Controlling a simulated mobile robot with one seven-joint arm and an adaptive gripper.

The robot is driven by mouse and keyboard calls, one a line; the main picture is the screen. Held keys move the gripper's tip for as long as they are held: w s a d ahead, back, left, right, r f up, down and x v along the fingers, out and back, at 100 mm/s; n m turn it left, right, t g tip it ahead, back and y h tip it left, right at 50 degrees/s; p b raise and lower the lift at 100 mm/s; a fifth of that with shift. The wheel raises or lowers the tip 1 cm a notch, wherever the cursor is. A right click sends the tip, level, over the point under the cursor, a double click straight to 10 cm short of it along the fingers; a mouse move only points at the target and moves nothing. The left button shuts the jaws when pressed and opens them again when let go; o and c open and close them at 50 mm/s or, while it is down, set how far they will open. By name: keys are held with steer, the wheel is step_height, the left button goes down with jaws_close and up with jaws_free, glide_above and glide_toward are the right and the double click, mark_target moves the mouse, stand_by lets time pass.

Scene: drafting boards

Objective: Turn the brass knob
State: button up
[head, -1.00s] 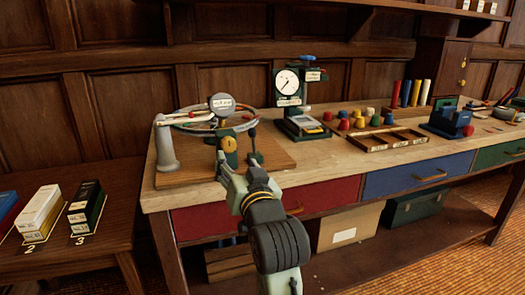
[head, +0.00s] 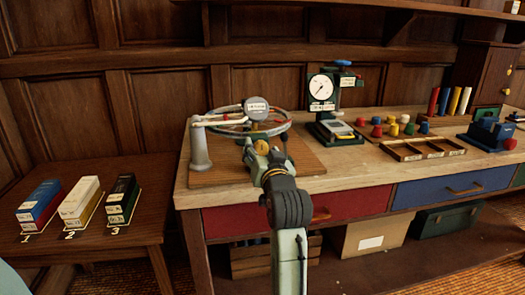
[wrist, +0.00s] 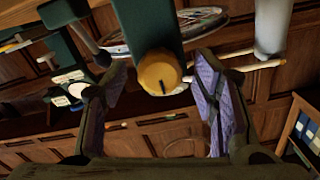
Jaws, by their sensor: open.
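The brass knob (wrist: 159,73) is round and yellow with a dark mark line on its face. It sits on a dark green upright block (wrist: 146,22). In the wrist view it lies between the two fingers of my open gripper (wrist: 160,84), with a gap on both sides. In the head view the knob (head: 261,147) peeks out just beyond my gripper (head: 262,157), which hides most of the green block. I cannot tell how deep the knob is between the fingers.
A dial gauge stand (head: 325,115) is to the right. A side table (head: 141,227) with several boxes is at left.

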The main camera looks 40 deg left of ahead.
steer(key=shift+c, duration=0.4)
steer(key=c, duration=1.1)
